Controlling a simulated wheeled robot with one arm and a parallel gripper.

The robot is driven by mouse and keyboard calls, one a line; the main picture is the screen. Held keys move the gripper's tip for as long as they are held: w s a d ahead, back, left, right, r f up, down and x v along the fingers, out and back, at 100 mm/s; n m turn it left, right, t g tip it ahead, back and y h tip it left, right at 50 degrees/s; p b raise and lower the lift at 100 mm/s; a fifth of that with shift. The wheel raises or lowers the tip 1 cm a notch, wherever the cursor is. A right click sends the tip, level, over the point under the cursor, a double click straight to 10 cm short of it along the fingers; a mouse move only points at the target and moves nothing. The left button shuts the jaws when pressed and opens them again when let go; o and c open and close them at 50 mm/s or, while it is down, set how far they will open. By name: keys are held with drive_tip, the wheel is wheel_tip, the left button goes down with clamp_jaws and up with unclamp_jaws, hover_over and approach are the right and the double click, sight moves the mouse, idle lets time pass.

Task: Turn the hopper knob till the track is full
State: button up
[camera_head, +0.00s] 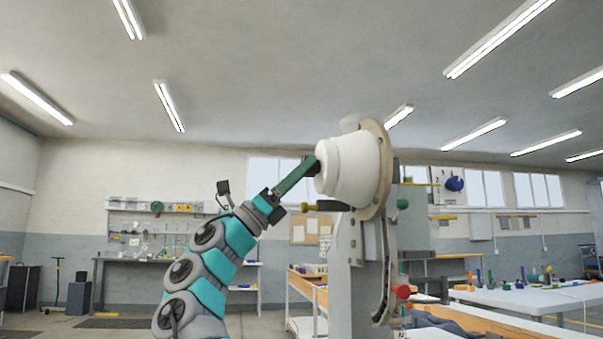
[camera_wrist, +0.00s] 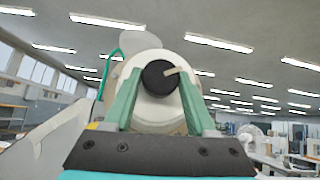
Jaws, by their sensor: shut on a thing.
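The eyelet press (camera_head: 350,270) stands upright in the middle of the head view. Its white hopper (camera_head: 352,165) is at the top, fixed against a round tan plate (camera_head: 379,150). In the wrist view the hopper (camera_wrist: 148,110) faces me, with the black knob (camera_wrist: 158,78) at its centre and a pale marker on the knob. My gripper (camera_head: 312,166) reaches the hopper's left face. Its two green fingers (camera_wrist: 158,85) lie on both sides of the knob and are shut on it. In the head view the knob is mostly hidden by the fingers. The curved track (camera_head: 381,300) runs down the press; its fill cannot be told.
A black-and-yellow handle (camera_head: 325,206) sticks out left just below my gripper. A white table (camera_head: 530,298) with small tools stands at right; a workbench stands behind left.

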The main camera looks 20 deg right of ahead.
drive_tip(key=shift+f+m+g, duration=0.15)
drive_tip(key=shift+m+g, duration=0.25)
drive_tip(key=shift+g, duration=0.1)
drive_tip(key=o, duration=1.4)
drive_tip(key=shift+c, duration=0.2)
drive_tip(key=v, duration=0.7)
drive_tip(key=shift+a+f, duration=0.25)
drive_tip(key=shift+a, duration=0.05)
drive_tip(key=shift+w, duration=0.15)
